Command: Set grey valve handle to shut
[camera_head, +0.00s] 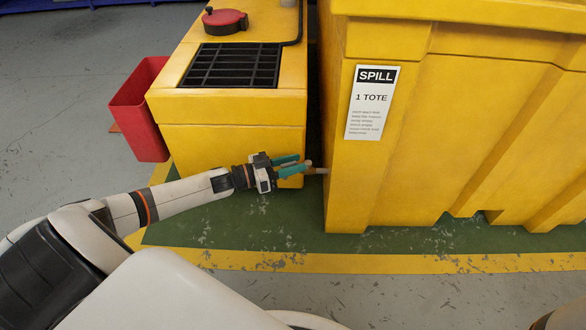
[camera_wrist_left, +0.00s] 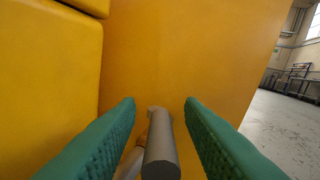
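The grey valve handle (camera_wrist_left: 162,150) shows in the left wrist view as a rounded grey bar pointing toward the camera, in front of a yellow wall. A paler pipe-like part (camera_wrist_left: 133,160) lies beside and behind it, partly hidden. My left gripper (camera_head: 303,167) reaches the low side of the big yellow tote (camera_head: 450,130) in the head view. Its green fingers (camera_wrist_left: 162,118) stand apart, one on each side of the handle, with a gap to each. In the head view the handle is too small and covered to make out clearly. My right gripper is not in view.
A yellow cabinet (camera_head: 230,140) with a black grate (camera_head: 232,66) and a red cap (camera_head: 225,21) stands left of the tote, with a narrow gap between. A red bin (camera_head: 140,108) hangs at its left. Green floor (camera_head: 215,225) with a yellow border lies in front.

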